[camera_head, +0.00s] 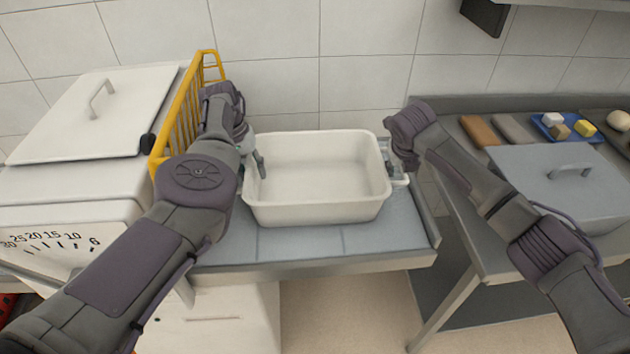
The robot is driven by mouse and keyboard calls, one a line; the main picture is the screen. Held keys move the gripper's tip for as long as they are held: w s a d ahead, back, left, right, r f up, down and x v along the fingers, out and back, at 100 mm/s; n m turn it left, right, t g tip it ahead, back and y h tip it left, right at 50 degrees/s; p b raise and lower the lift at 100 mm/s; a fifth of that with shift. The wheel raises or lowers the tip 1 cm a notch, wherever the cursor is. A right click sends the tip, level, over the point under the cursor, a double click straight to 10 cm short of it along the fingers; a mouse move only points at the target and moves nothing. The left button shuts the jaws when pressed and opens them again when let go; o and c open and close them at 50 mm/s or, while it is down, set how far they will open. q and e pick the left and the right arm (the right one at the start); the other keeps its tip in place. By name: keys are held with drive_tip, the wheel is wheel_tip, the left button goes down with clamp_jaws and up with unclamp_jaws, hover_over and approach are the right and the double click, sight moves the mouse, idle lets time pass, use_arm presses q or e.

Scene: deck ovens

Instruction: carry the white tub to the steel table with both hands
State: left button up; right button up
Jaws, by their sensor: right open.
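The white tub (317,213) is an empty, open rectangular basin. It sits upright on a blue-grey counter in the middle of the head view. My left gripper (254,163) is at the tub's left end, with a finger showing just inside the rim; its other finger is hidden, so its opening is unclear. My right gripper (396,172) is open at the tub's right end, close to the handle there; I cannot tell whether it touches. The steel table (462,212) stands to the right, partly covered by my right arm.
A grey lidded bin (570,185) takes up much of the steel table. Behind it are a blue tray (545,133) with small blocks and brown slabs (480,130). A yellow rack (185,110) and a white lidded machine (75,190) stand left. A floor gap separates counter and table.

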use_arm(q)
drive_tip(key=shift+s+d+f, duration=0.1)
drive_tip(key=shift+d+f, duration=0.05)
drive_tip(key=shift+f, duration=0.35)
use_arm(e)
drive_tip(key=shift+w+d+f, duration=0.1)
drive_tip(key=shift+w+f, duration=0.05)
drive_tip(key=shift+f, duration=0.3)
use_arm(q)
drive_tip(key=c, duration=0.7)
use_arm(e)
drive_tip(key=c, duration=0.7)
use_arm(q)
clamp_jaws()
use_arm(e)
clamp_jaws()
use_arm(q)
drive_tip(key=shift+r, duration=0.1)
use_arm(e)
drive_tip(key=shift+r, duration=0.1)
